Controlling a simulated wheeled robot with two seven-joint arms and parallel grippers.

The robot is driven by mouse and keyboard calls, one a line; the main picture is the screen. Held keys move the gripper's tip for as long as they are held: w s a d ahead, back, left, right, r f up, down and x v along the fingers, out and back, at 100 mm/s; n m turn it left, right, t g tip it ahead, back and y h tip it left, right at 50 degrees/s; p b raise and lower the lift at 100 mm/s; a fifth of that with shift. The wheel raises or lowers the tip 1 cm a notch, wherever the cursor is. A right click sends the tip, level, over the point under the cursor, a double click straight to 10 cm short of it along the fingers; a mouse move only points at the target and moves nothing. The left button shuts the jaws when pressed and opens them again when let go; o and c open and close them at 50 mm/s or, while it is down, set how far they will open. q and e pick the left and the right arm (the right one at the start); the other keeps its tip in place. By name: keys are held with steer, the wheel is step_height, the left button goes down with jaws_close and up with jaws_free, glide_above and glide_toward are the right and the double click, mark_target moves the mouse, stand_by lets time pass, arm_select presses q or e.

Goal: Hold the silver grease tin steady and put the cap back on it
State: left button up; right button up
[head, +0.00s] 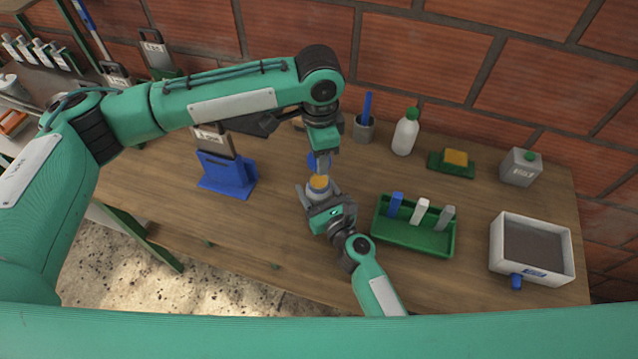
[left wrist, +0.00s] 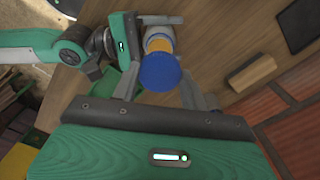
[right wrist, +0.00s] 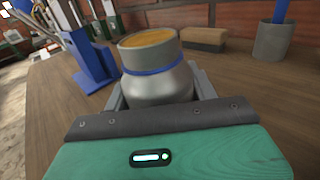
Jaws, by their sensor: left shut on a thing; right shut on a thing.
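The silver grease tin (right wrist: 160,86) stands upright with its mouth open and orange-yellow grease (right wrist: 150,38) showing; a blue band runs round its neck. My right gripper (right wrist: 160,95) is shut around the tin's body; the tin also shows in the head view (head: 316,194). My left gripper (left wrist: 160,88) is shut on the round blue cap (left wrist: 160,72). In the left wrist view the cap partly covers the tin's mouth. In the head view the cap (head: 312,161) is held above the tin and apart from it, partly hidden by the gripper.
A blue stand (head: 226,174) is left of the tin. A green tray (head: 413,236) with three upright items is at right, beside a white box (head: 532,270). A grey cup (head: 364,130), white bottle (head: 405,134), sponge (head: 456,157) and grey can (head: 520,167) line the back.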

arm_select(q)
glide_above(319, 181)
steer(key=shift+f, duration=2.2)
steer(key=shift+f, duration=0.9)
steer(key=shift+f, duration=0.5)
